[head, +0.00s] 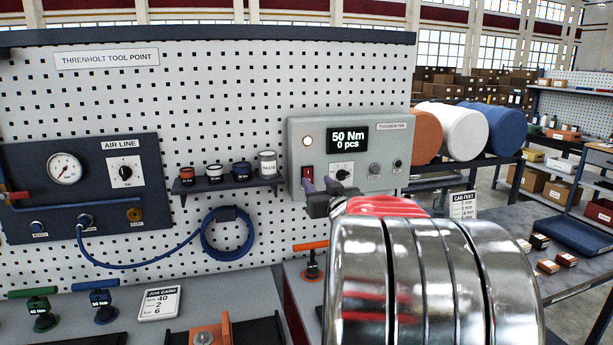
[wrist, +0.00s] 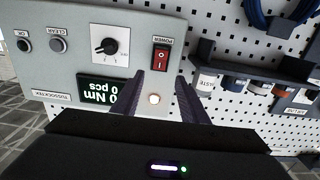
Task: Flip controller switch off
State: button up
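The grey controller box (head: 380,133) is fixed to the pegboard, with a lit display (head: 347,140) reading 50 Nm, 0 pcs. Its red POWER rocker switch (head: 307,174) is at the lower left, below a glowing lamp (head: 307,141). The wrist view shows the box upside down, with the switch (wrist: 160,57) just beyond my fingertips and the lit lamp (wrist: 154,99) between the fingers. My gripper (wrist: 161,78) is open and empty. In the head view my gripper (head: 319,186) is just below and right of the switch. I cannot tell whether it touches the panel.
A dial (head: 342,171) and two buttons (head: 375,170) sit to the right of the switch. A shelf of small pots (head: 228,184) is left of the box. A blue coiled hose (head: 228,233) and an orange-handled tool (head: 311,247) are lower down.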

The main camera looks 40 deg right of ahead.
aim_at(307, 172)
jog(key=x, duration=0.8)
jog(key=shift+f, duration=0.1)
jog(key=shift+c, duration=0.5)
grip_shut()
